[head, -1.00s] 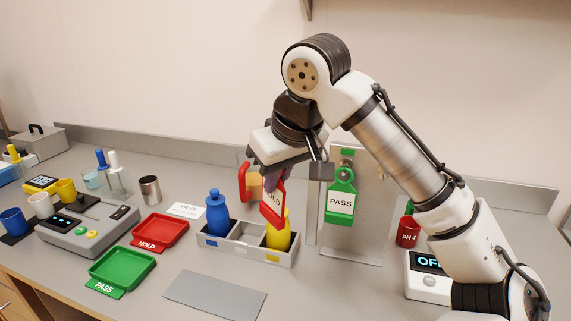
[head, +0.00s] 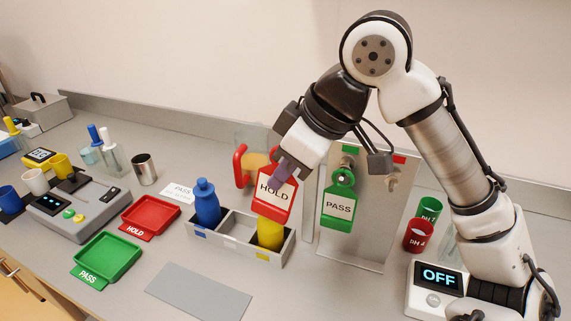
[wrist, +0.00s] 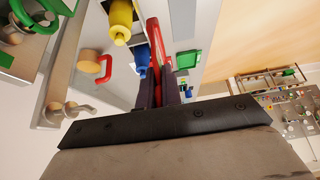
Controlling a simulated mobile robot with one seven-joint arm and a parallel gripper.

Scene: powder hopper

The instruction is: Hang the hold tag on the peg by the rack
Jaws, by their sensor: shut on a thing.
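My gripper (head: 284,170) is shut on the red hold tag (head: 272,213), holding its upper part. The tag hangs nearly upright with its HOLD face towards the head camera, in front of the yellow bottle's top. In the wrist view the tag (wrist: 153,40) shows edge-on between the fingers (wrist: 158,95). A metal panel (head: 355,248) stands right of the gripper. The green PASS tag (head: 338,207) hangs at its left peg. The bare peg (head: 392,174) is at the panel's upper right, below a red mark (head: 400,160). The hold tag is apart from the panel.
The rack (head: 215,238) holds a blue bottle (head: 207,205) and a yellow bottle (head: 270,234). A red-handled jug (head: 240,165) stands behind. Red (head: 418,236) and green (head: 431,207) cups and an OFF display unit (head: 437,280) are right of the panel. A grey mat (head: 198,292) lies in front.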

